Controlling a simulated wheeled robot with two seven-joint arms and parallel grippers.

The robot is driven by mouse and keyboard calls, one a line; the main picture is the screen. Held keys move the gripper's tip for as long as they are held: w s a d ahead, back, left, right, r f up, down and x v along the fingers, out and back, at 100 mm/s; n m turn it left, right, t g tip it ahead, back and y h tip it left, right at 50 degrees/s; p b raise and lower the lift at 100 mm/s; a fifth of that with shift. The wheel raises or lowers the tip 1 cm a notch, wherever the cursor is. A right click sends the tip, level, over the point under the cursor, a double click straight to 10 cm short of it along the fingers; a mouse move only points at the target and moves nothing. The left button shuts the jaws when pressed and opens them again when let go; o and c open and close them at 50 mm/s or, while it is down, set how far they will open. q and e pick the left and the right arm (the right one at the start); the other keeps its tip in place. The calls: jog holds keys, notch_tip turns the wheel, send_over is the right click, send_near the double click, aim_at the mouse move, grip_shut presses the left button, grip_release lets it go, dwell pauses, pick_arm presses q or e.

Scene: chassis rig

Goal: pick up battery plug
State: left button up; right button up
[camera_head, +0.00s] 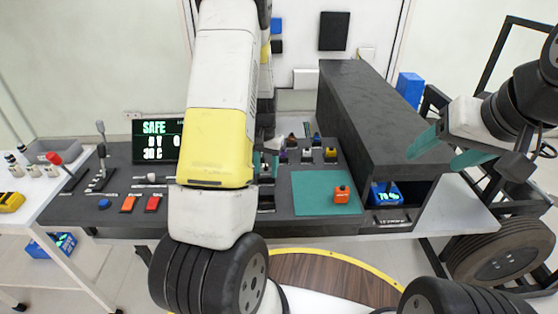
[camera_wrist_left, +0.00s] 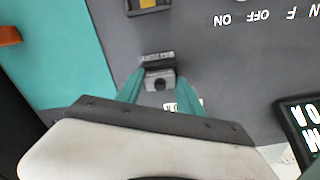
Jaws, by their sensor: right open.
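My left gripper is mostly hidden behind my own arm in the head view, with teal fingers showing at the panel (camera_head: 265,166). In the left wrist view my left gripper (camera_wrist_left: 160,82) has a finger on each side of a small grey and black fitting (camera_wrist_left: 160,80) on the panel. I cannot tell whether the fingers press on it or whether it is the battery plug. An orange block (camera_head: 342,193) sits on the teal mat (camera_head: 310,203). My right gripper (camera_head: 446,152) is open and empty at the right, above the bench.
A dark housing (camera_head: 370,100) rises behind the mat, with a blue battery-like box (camera_head: 385,193) reading about 70 in its opening. Several levers and coloured switches stand left of my arm by the SAFE display (camera_head: 157,140). A white side table (camera_head: 40,200) is at left.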

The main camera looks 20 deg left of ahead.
pick_arm(q)
jog(key=c, duration=0.6)
jog(key=shift+r, duration=0.1)
